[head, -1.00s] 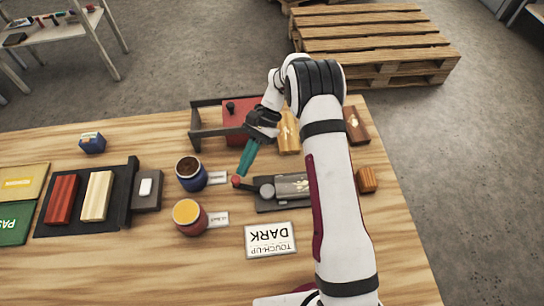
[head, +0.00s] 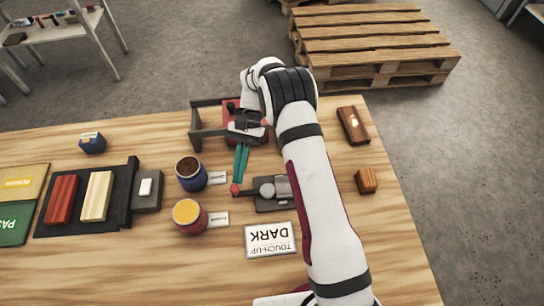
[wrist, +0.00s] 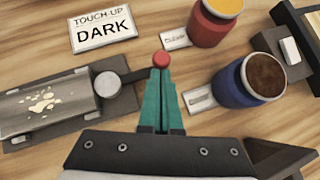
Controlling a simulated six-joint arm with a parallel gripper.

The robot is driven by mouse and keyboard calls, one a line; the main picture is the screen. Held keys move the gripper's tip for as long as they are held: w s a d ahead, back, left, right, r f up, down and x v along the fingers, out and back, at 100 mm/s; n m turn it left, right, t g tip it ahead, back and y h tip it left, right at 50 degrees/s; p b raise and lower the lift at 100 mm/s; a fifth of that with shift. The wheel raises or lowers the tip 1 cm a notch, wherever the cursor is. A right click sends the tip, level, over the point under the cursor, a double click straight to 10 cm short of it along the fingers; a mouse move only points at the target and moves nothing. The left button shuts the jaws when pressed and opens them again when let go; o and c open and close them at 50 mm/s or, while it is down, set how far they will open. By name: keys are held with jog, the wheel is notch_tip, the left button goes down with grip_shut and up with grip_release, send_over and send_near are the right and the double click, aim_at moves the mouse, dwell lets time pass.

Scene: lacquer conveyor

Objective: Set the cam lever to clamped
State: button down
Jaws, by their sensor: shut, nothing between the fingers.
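The cam lever is a thin dark arm ending in a red knob (head: 235,189). It runs left from a round grey pivot (head: 267,190) on a dark clamp base (head: 274,209). In the wrist view the red knob (wrist: 161,60) is just beyond my fingertips, and the lever joins it to the pivot (wrist: 104,84). A grey block with pale gold flecks (wrist: 45,105) lies in the clamp, partly hidden by my arm in the head view. My gripper (head: 238,180) is shut and empty, its teal fingers close to the knob. I cannot tell whether they touch it.
A blue cup of dark brown (head: 191,173) and a red cup of yellow (head: 188,217) stand left of the knob. A "TOUCH-UP DARK" sign (head: 271,240) lies in front of the clamp. A dark rack (head: 207,129) and red block stand behind. The front table is clear.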

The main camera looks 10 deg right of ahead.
jog(key=v, duration=0.7)
jog(key=shift+w+r, duration=0.15)
jog(key=shift+w, duration=0.05)
dwell(0.3)
